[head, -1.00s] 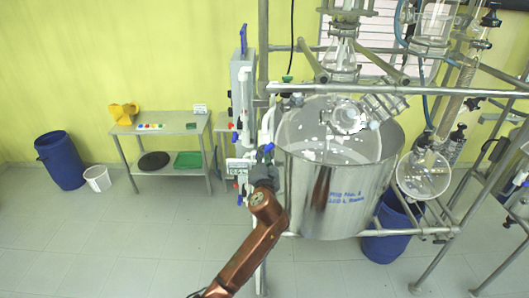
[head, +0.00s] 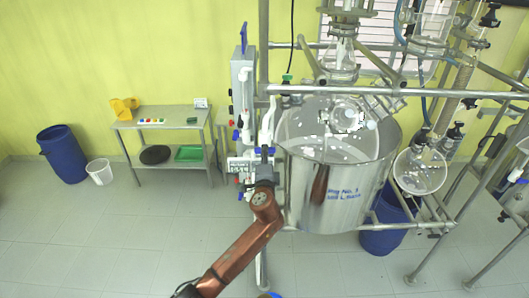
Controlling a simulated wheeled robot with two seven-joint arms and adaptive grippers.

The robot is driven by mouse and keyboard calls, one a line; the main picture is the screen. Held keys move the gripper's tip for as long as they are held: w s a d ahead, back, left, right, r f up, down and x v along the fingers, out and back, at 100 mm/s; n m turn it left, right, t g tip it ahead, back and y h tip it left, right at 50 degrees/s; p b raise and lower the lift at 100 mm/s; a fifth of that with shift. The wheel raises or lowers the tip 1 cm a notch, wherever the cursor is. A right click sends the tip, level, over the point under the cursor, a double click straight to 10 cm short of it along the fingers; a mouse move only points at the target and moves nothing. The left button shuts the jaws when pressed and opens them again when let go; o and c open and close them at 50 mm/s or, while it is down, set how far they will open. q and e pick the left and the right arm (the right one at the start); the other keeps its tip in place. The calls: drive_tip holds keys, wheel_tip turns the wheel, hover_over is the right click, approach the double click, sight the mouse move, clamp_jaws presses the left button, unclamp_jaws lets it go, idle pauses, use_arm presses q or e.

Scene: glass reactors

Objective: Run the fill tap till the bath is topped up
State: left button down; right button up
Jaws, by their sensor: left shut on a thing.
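The bath is the large steel vessel (head: 298,205) in the middle of the head view, with blue lettering on its side. White pieces show on its surface inside, around the glass reactor (head: 343,118). The fill tap (head: 258,150), with a blue handle, is on the white pipe at the bath's left side. My left gripper (head: 265,157) is shut on the tap's handle; its fingers hide part of it. Whether water is running cannot be told. My right gripper is not in view.
A metal frame (head: 400,92) surrounds the bath and carries glassware. A side table (head: 185,120), a blue bin (head: 62,155) and a white bucket (head: 100,172) are at the left.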

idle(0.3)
use_arm(q)
drive_tip(key=c, duration=2)
unclamp_jaws()
drive_tip(key=shift+o, duration=0.8)
drive_tip(key=s, duration=1.2)
